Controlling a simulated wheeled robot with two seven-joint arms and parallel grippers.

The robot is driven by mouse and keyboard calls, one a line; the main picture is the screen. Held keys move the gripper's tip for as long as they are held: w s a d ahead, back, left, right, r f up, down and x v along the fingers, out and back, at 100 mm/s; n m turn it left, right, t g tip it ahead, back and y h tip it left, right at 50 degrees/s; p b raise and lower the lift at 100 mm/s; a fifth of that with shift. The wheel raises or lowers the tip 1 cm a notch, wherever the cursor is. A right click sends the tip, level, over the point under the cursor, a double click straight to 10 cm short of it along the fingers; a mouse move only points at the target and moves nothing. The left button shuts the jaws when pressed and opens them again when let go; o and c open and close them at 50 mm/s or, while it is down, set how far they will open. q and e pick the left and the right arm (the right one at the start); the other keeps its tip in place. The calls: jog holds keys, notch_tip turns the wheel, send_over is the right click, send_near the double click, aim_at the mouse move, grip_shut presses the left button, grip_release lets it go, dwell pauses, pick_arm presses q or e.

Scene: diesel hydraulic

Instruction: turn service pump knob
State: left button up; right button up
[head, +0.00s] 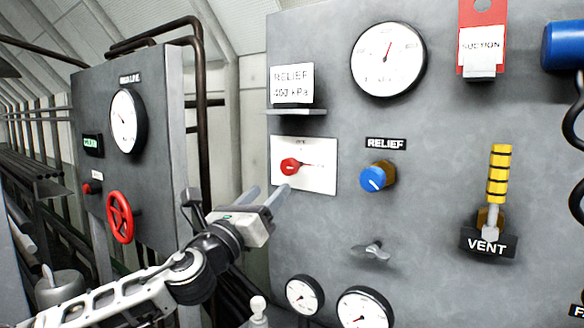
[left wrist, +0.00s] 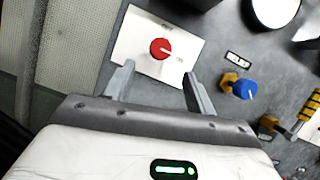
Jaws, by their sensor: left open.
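A red knob (head: 290,167) with a pale pointer line sits on a white plate (head: 318,183) on the grey panel. In the left wrist view the red knob (left wrist: 160,49) lies beyond my fingertips, roughly midway between them, its line pointing to the lower right. My left gripper (head: 268,194) is open and empty, below and left of the knob in the head view. In the left wrist view its two fingers (left wrist: 158,72) stand apart and do not touch the knob. The small lettering on the plate is too blurred to read fully. My right gripper is not in view.
A blue relief knob (head: 373,179) is right of the white plate. A wing-shaped handle (head: 372,251) and gauges (head: 365,308) are below. A yellow-striped vent lever (head: 497,180) stands at right. A shelf with a relief card (head: 292,84) juts out above the plate.

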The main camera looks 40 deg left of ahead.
aim_at(286, 170)
pick_arm(q)
jog(key=x, duration=0.5)
jog(key=shift+s+r, duration=0.1)
jog(key=shift+w+a+r+p, duration=0.15)
jog(key=shift+w+r+p, duration=0.1)
jog(key=shift+w+p, duration=0.25)
jog(key=shift+x, duration=0.75)
jog(key=shift+w+a+r+p, duration=0.15)
jog(key=shift+w+p, duration=0.2)
jog(key=shift+p, duration=0.2)
jog(key=shift+w+r+p, duration=0.15)
jog(key=shift+w+p, duration=0.25)
jog(key=shift+w, duration=0.5)
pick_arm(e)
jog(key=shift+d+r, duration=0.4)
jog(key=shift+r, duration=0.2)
pick_arm(q)
jog(key=c, duration=0.8)
jog(key=shift+c, duration=1)
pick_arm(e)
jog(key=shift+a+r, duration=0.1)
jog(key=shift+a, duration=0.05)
